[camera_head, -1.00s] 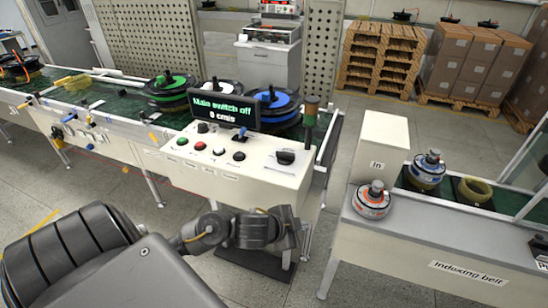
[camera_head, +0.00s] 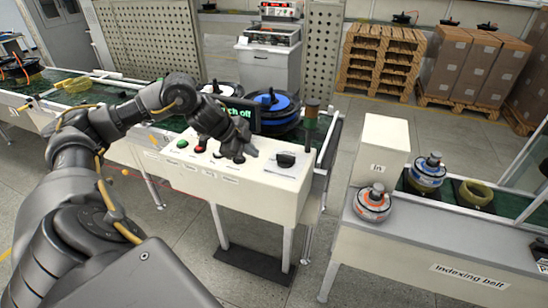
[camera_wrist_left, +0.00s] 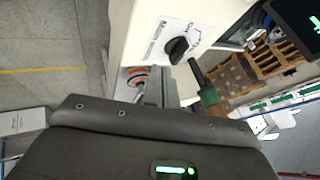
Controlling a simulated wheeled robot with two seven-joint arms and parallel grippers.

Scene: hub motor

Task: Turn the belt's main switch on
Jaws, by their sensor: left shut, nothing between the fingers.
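The main switch is a black rotary knob (camera_head: 285,160) on a white label plate at the right end of the white control box (camera_head: 258,196). In the left wrist view the knob (camera_wrist_left: 177,48) shows on its plate, with printed position marks around it. My left gripper (camera_head: 247,153) is shut and empty, above the box and left of the knob, apart from it. The dark display (camera_head: 240,115) is partly hidden by my left arm; the visible part reads "ch off". My right gripper is not in view.
A green button (camera_head: 182,144) and a red button (camera_head: 199,149) are left of my gripper; other buttons are hidden behind it. A stack light (camera_head: 310,125) stands just behind the knob. A blue-and-black hub (camera_head: 275,105) sits on the belt behind. The indexing belt (camera_head: 450,255) is at right.

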